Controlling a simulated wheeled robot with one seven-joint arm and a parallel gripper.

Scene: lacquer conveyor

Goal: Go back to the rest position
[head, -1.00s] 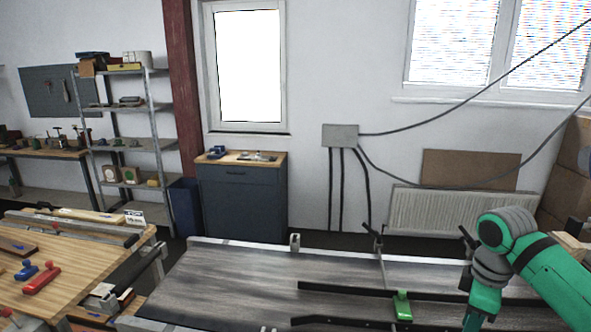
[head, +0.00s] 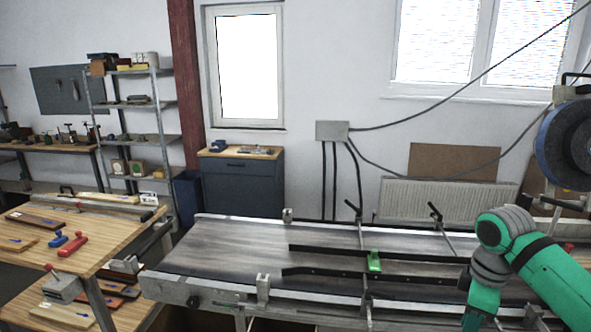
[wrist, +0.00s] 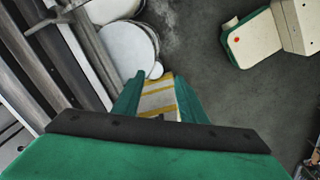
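My gripper (wrist: 160,80) shows in the wrist view, pointing down with its two green fingers apart. A white and yellow striped patch (wrist: 157,97) shows between the fingers; its distance is hard to tell, and I see no clear grip on it. In the head view my green arm (head: 550,277) is bent at the lower right, over the right part of the conveyor (head: 215,250). The gripper itself falls below the head picture's edge.
A small green piece (head: 374,262) sits at the conveyor's dark guide rails. A wooden workbench (head: 100,235) with tools stands left. A large dark reel (head: 568,145) is at the right.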

